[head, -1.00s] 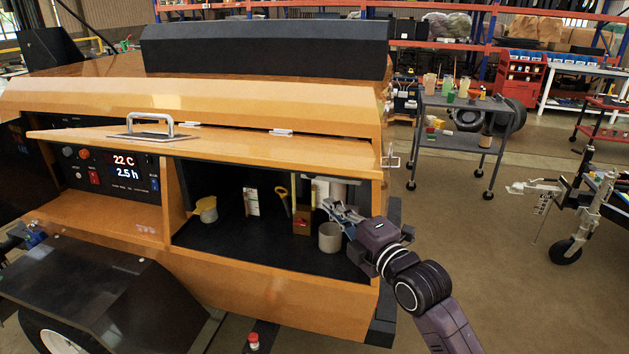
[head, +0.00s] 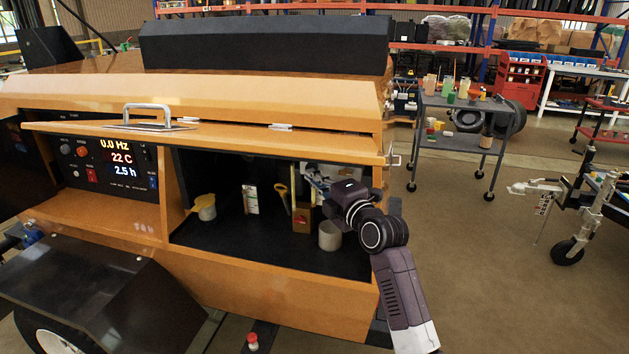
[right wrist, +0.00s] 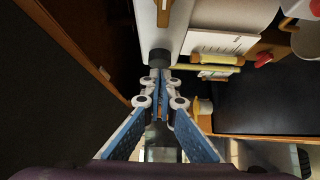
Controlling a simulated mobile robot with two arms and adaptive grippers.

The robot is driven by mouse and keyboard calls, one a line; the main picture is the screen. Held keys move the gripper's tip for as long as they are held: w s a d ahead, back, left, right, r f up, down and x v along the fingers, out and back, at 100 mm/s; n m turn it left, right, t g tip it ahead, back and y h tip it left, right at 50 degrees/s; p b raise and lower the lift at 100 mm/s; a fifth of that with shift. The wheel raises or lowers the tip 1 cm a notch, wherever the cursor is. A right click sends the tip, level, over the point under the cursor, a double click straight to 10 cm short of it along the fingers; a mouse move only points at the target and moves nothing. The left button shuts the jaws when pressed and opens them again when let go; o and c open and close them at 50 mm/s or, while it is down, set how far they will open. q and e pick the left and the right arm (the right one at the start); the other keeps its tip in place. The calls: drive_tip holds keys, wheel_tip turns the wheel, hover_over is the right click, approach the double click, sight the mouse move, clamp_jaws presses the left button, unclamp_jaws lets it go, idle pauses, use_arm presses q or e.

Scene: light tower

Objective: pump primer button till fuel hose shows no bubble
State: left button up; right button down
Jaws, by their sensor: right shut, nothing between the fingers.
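My right gripper (head: 312,172) is inside the right bay of the orange housing, under the lifted door (head: 225,136). In the right wrist view its blue-padded fingers (right wrist: 160,72) are shut and empty. Their tips are at a dark round knob, apparently the primer button (right wrist: 159,57), on a pale grey block (right wrist: 172,25). I cannot tell whether they touch it. A yellowish tube, possibly the fuel hose (right wrist: 207,68), runs beside the block; bubbles in it cannot be made out. A part of my left gripper (head: 28,233) shows at the left edge; its fingers are unclear.
A grey cup (head: 330,236), a yellow cup (head: 205,208), a white label (head: 251,200) and a box with a red mark (head: 302,219) are in the bay. Left of the divider, a panel (head: 112,165) reads 0.0 Hz, 22 C, 2.5 h. The bay floor's front middle is clear.

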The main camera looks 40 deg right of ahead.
drive_tip(key=shift+w+d, duration=0.2)
drive_tip(key=shift+d, duration=0.05)
drive_tip(key=shift+w+d+b, duration=0.55)
drive_tip(key=shift+d+b, duration=0.2)
drive_tip(key=shift+b, duration=0.05)
drive_tip(key=s, duration=0.8)
drive_tip(key=shift+a, duration=0.35)
